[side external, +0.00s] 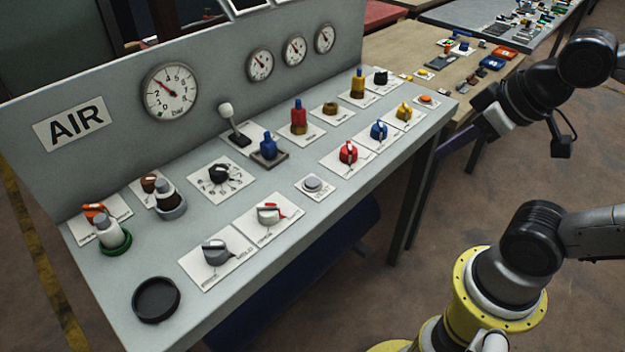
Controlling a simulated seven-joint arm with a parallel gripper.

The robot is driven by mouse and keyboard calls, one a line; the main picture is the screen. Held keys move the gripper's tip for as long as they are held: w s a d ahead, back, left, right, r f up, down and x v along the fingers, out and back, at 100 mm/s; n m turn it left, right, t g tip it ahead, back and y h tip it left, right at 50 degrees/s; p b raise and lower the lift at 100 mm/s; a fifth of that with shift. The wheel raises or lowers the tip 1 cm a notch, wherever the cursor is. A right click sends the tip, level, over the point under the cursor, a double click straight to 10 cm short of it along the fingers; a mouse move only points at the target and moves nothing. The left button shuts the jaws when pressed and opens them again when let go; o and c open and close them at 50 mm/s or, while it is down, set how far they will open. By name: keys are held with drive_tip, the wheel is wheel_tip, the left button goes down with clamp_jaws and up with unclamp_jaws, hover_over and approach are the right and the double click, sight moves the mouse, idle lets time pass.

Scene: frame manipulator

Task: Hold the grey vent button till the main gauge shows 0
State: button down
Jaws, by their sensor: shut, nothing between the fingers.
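The grey vent button (313,183) is a round grey cap on a small white label plate, near the middle of the panel's front edge. Nothing touches it. The main gauge (170,92) is the largest dial on the upright back panel, right of the AIR sign. Its red needle points to the upper left, away from the low end of the scale; the exact value is too small to read. My gripper (484,118) is at the upper right, beyond the panel's right end and well apart from the button. It is shut and empty.
Several knobs, valves and a lever (232,122) stand up from the sloping panel (265,275) around the button. A black round cup (156,299) sits at the front left. Three smaller gauges (294,51) are on the back panel. A wooden table (400,47) with small parts stands behind.

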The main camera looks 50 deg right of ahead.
drive_tip(key=w+d+r+n+t+h, duration=0.2)
drive_tip(key=w+d+r+t, duration=0.15)
drive_tip(key=w, duration=0.45)
drive_tip(key=n+y, duration=0.4)
drive_tip(key=n, duration=0.5)
hover_over(318, 182)
wheel_tip(318, 182, down, 9)
drive_tip(key=shift+r+g, duration=0.15)
drive_tip(key=shift+g, duration=0.3)
drive_tip(key=shift+f, duration=0.2)
drive_tip(key=shift+f, duration=4.2)
drive_tip(key=shift+f, duration=0.15)
drive_tip(key=shift+f, duration=0.3)
